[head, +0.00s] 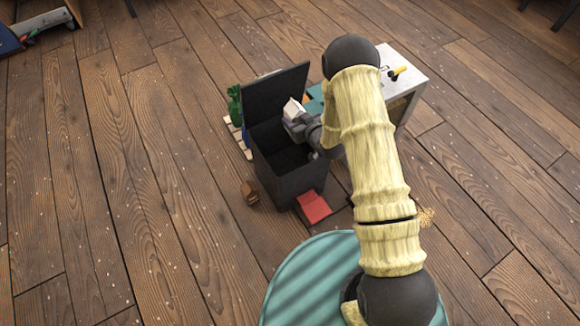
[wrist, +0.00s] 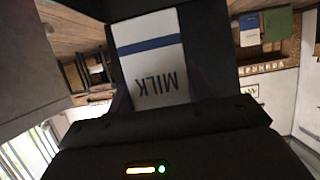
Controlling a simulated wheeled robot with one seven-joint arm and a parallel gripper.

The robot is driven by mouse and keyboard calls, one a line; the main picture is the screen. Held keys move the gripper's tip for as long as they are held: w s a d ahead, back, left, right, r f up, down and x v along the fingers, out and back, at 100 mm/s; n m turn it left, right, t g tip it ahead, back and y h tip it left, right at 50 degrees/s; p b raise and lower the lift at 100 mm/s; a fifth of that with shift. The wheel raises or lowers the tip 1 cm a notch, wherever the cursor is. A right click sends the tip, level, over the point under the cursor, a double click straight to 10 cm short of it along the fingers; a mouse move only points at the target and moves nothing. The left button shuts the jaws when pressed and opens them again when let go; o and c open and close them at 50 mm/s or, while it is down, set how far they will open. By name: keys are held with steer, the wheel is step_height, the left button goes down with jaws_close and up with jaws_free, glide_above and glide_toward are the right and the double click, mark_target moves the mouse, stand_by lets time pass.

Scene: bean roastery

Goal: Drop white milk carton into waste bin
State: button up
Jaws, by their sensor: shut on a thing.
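The waste bin (head: 292,185) is a dark grey box with its lid (head: 272,92) standing open at the back. My gripper (head: 296,120) is over the bin's opening, near its upper right side. It is shut on the white milk carton (head: 292,108), whose white end shows beside the fingers. In the wrist view the milk carton (wrist: 152,66) shows a blue stripe and the word MILK upside down. Part of the carton is hidden behind my gripper. The inside of the bin is dark, and I cannot make out anything in it.
A red thing (head: 313,207) lies on the floor at the bin's front, with a small brown object (head: 250,193) to its left. A green object (head: 235,105) stands behind the bin at left. A white-topped table (head: 405,75) is at right.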

steer(key=shift+f+b, duration=1.8)
steer(key=shift+f, duration=0.85)
steer(key=o, duration=1)
steer(key=shift+o, duration=0.2)
steer(key=p+v, duration=0.5)
steer(key=v, duration=1.2)
steer(key=shift+d+p, duration=0.2)
steer(key=shift+p, duration=0.1)
steer(key=shift+r, duration=0.15)
